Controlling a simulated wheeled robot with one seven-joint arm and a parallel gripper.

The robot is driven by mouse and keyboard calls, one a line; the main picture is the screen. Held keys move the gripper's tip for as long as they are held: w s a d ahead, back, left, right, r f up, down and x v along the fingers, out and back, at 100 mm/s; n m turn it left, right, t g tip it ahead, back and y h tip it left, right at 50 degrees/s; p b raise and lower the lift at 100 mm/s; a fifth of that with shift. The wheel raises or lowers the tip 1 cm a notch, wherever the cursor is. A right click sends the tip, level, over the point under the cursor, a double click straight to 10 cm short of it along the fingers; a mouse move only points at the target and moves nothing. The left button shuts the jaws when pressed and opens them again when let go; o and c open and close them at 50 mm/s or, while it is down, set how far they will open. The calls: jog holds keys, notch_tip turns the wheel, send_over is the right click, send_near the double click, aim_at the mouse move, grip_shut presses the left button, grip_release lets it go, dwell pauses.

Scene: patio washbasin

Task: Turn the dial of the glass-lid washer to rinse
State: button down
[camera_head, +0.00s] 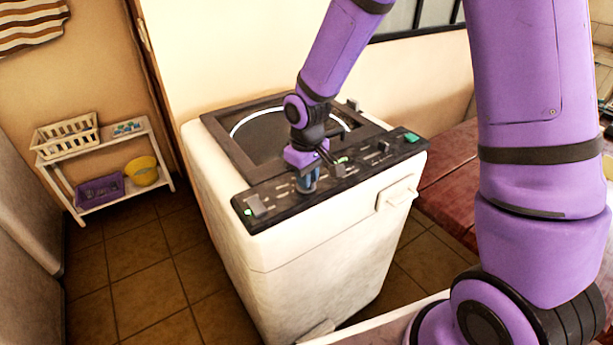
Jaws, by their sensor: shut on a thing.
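The glass-lid washer (310,250) is a white top-loader with a dark round glass lid (270,130) and a black control panel (280,207) along its front top edge. My gripper (306,184) points down onto the left-middle part of the panel. It is shut on the dial there. The dial is mostly hidden by the gripper, so its pointer and the setting it stands at cannot be read.
A white shelf (98,163) on the left holds a cream basket (66,137), a purple basket (100,190) and a yellow bowl (142,171). A reddish wooden surface (447,165) lies right of the washer. The tiled floor (140,270) left of the washer is clear.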

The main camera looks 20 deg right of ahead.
jog(key=n, duration=0.5)
jog(key=shift+w, duration=0.1)
dwell(0.5)
jog(key=c, duration=1.1)
grip_release()
notch_tip(320, 180, up, 11)
jog(key=shift+f, duration=0.1)
jog(key=shift+d, duration=0.1)
